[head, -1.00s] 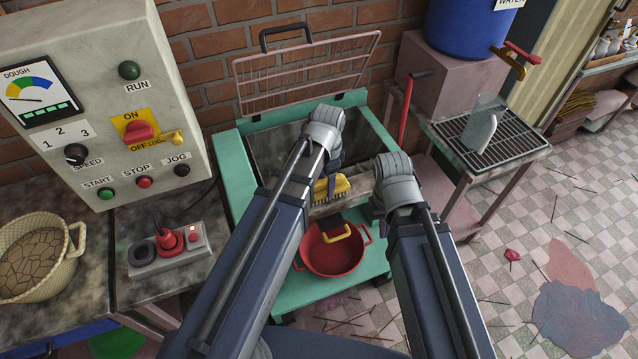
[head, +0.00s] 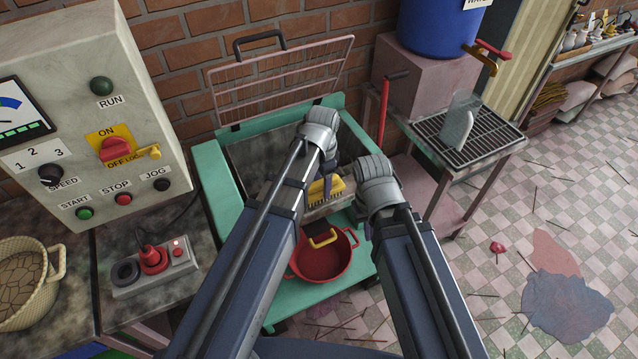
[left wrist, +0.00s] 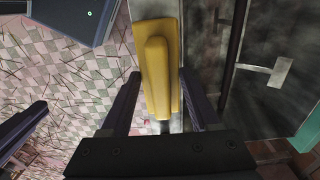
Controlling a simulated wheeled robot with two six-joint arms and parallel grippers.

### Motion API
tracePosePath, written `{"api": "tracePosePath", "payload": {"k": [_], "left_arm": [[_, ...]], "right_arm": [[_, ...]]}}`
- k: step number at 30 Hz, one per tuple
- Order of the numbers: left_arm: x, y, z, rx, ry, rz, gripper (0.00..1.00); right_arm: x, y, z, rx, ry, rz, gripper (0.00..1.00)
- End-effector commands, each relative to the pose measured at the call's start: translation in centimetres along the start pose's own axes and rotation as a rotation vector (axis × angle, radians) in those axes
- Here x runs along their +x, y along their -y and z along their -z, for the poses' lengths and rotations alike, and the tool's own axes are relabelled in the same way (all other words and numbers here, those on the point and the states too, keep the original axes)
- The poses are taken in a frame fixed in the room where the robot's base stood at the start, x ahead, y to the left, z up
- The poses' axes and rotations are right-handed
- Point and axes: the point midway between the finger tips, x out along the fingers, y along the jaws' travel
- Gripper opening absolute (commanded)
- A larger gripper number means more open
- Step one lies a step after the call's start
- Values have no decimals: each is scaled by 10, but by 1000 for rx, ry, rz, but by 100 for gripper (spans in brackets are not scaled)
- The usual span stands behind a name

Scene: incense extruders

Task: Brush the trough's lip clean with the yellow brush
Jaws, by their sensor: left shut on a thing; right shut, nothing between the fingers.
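The yellow brush (head: 319,190) is at the trough's front lip (head: 322,212), partly hidden by my left arm in the head view. My left gripper (head: 327,185) is shut on the brush. In the left wrist view the yellow brush (left wrist: 158,70) lies between the two fingers, over a pale metal strip. The bristles are hardly visible now, and I cannot tell whether they touch the lip. The trough (head: 263,158) is grey inside, with a green frame. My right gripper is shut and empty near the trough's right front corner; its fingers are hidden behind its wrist.
The pink grid guard (head: 280,85) stands raised behind the trough. The control box (head: 95,110) is at left. A red-handled tool (head: 384,112) stands at right, beside a rack table (head: 470,137).

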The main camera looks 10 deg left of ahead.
Motion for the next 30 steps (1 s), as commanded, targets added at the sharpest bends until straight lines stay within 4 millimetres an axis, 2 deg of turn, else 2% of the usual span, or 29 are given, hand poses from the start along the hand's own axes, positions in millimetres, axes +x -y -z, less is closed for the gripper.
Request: {"api": "tracePosePath", "payload": {"k": [14,25,30], "left_arm": [[-2,0,34,1,0,0,17],[1,0,34,0,0,0,18],[1,0,26,-1,0,0,17]], "right_arm": [[-2,0,0,0,0,0,0],[1,0,0,0,0,0,0],[1,0,0,0,0,0,0]]}}
